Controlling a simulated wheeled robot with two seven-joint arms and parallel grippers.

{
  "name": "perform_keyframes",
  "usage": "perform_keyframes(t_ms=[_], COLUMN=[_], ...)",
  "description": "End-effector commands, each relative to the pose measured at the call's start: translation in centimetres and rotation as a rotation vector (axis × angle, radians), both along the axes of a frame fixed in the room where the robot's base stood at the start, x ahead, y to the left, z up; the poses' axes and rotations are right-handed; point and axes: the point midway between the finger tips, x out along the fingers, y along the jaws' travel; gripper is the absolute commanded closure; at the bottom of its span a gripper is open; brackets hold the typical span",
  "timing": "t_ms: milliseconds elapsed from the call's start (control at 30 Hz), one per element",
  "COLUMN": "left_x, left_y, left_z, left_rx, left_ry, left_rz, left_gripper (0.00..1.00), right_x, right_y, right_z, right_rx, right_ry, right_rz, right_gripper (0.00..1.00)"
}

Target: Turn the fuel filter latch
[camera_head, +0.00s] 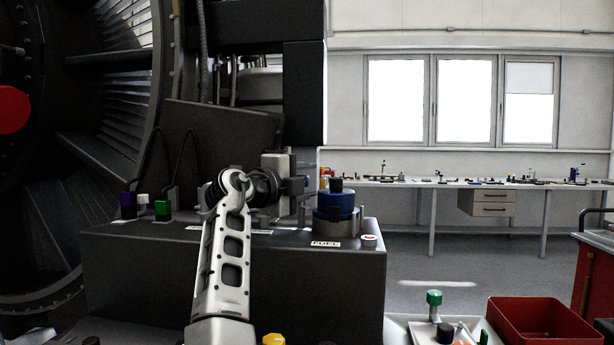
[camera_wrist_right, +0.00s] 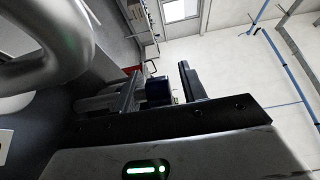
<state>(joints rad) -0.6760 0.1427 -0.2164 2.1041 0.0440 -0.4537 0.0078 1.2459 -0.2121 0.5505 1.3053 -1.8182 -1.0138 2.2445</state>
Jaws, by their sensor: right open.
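A blue round canister (camera_head: 335,203) with a black top knob (camera_head: 336,185) stands on a grey base on the dark housing; I take it for the fuel filter. I cannot make out the latch as a separate part. My right gripper (camera_head: 303,185) is at the canister's left side, pointing right towards it. In the right wrist view my right gripper (camera_wrist_right: 162,84) is open, and a dark blue part (camera_wrist_right: 158,91) shows between its fingers. I cannot tell whether a finger touches it. My left gripper is not in view.
The dark housing (camera_head: 335,290) carries a purple connector (camera_head: 128,205), a green connector (camera_head: 162,210) and a white-and-red button (camera_head: 369,240). The large fan engine (camera_head: 60,150) fills the left. A red bin (camera_head: 540,322) is at lower right. A workbench (camera_head: 450,184) stands far back.

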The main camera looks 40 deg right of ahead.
Motion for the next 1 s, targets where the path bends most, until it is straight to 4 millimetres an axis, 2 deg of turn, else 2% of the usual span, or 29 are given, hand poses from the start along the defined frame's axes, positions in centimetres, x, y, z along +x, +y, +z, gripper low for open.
perform_keyframes(t_ms=[333, 367, 500, 767, 1000], left_x=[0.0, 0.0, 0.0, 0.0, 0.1], left_y=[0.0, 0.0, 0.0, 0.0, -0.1], left_z=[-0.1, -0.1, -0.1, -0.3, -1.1], left_rx=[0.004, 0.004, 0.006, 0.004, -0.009], left_ry=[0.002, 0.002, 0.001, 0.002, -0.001], left_rz=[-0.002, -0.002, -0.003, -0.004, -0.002], left_gripper=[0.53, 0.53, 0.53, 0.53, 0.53], right_x=[0.1, 0.1, 0.1, 0.1, 0.2], right_y=[-0.5, -0.5, -0.5, -0.5, -0.4], right_z=[0.0, 0.0, 0.0, -0.1, -0.3], right_rx=[0.0, 0.0, 0.0, 0.001, 0.001], right_ry=[0.0, 0.0, 0.0, -0.002, -0.005], right_rz=[0.001, 0.001, 0.001, 0.012, 0.106], right_gripper=[0.58, 0.61, 1.0, 1.0, 1.0])
